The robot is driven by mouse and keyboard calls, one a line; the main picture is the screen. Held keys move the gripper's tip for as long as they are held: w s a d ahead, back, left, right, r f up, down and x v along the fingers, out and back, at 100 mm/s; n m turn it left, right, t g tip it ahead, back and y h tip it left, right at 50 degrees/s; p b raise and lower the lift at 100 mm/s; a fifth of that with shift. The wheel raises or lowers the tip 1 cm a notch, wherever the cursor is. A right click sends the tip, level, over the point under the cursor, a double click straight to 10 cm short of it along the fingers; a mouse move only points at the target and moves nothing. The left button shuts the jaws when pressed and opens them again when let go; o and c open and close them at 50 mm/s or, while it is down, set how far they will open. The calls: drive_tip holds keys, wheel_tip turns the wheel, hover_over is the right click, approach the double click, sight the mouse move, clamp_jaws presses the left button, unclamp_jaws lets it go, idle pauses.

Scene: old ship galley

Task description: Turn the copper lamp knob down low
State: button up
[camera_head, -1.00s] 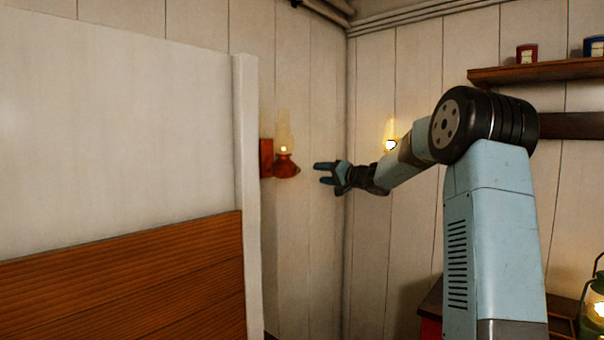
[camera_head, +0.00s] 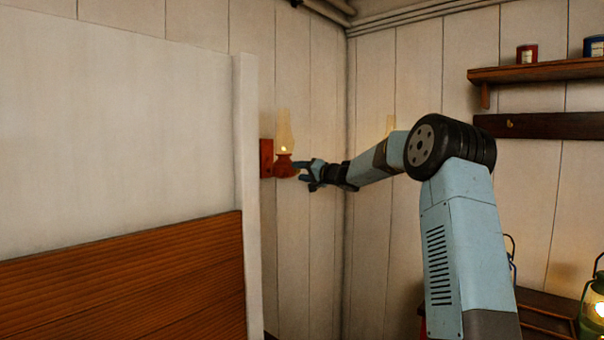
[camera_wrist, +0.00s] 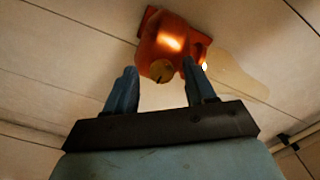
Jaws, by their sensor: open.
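The copper lamp (camera_head: 284,168) hangs on a wooden bracket on the back wall, with a tall glass chimney and a small glow. In the wrist view the lamp's copper body (camera_wrist: 172,44) is ahead of my gripper. Its round brass knob (camera_wrist: 161,72) faces me and has a dark mark on its face. My gripper (camera_head: 300,172) is open, just right of the lamp. In the wrist view its two fingers stand on either side of the knob, with a gap visible on the left. Whether the right finger touches the lamp, I cannot tell. The knob is too small to make out in the head view.
A white partition (camera_head: 247,190) with wooden boards stands left of the lamp. A shelf (camera_head: 540,72) with small tins is at upper right. A green lantern (camera_head: 592,308) stands at lower right. The corner walls are bare near my gripper.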

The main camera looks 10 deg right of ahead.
drive_tip(key=shift+c, duration=0.5)
clamp_jaws()
drive_tip(key=shift+d+f+m, duration=0.1)
drive_tip(key=shift+m, duration=1.1)
drive_tip(key=shift+o, duration=0.5)
unclamp_jaws()
drive_tip(key=v, duration=1.3)
drive_tip(key=shift+s+d, duration=0.2)
drive_tip(key=shift+s, duration=0.1)
